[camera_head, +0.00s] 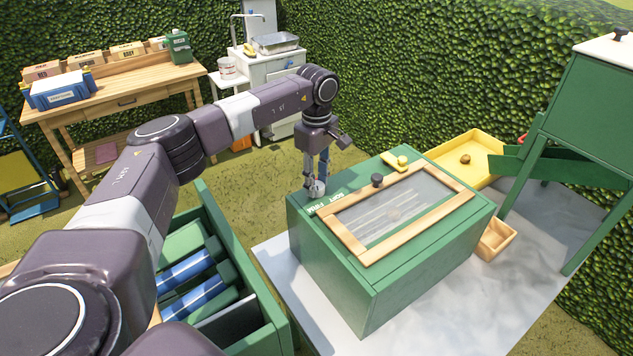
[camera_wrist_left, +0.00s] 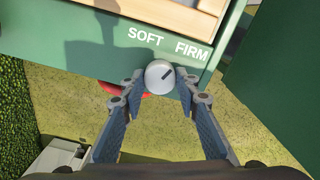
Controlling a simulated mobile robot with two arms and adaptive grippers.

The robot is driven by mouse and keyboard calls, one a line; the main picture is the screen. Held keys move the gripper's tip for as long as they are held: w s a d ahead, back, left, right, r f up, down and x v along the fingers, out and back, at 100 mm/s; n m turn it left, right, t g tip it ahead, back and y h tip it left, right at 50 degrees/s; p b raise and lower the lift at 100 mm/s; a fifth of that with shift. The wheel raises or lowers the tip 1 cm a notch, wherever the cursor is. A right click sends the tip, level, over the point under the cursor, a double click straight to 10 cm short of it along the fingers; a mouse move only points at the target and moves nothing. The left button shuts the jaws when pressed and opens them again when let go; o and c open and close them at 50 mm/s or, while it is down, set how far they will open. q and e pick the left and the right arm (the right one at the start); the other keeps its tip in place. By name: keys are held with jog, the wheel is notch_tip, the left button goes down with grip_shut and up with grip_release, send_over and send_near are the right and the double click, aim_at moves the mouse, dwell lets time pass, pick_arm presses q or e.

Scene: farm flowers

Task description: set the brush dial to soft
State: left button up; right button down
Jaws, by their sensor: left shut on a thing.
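The brush dial is a round pale grey knob (camera_wrist_left: 157,79) at the edge of the green box (camera_head: 375,284). Its short black mark points up and right in the left wrist view, toward the FIRM label (camera_wrist_left: 191,49) rather than the SOFT label (camera_wrist_left: 146,36). My left gripper (camera_head: 316,184) points down at the box's far left corner, its fingers on either side of the knob; in the left wrist view the fingertips (camera_wrist_left: 160,84) close on it. In the head view the fingers partly hide the dial. My right gripper is in neither view.
A yellow tray (camera_head: 478,149) stands behind. A green crate (camera_head: 237,241) with blue-banded items is at left. A red part (camera_wrist_left: 110,88) shows under the box edge.

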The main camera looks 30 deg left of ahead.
aim_at(317, 185)
pick_arm(q)
jog(key=n, duration=0.7)
jog(key=shift+r, duration=0.1)
jog(key=n, duration=0.6)
jog(key=shift+w+n, duration=0.1)
jog(key=shift+n, duration=0.3)
jog(key=shift+r, duration=0.1)
jog(key=o, duration=1.2)
jog(key=shift+c, duration=0.2)
notch_tip(317, 185, up, 12)
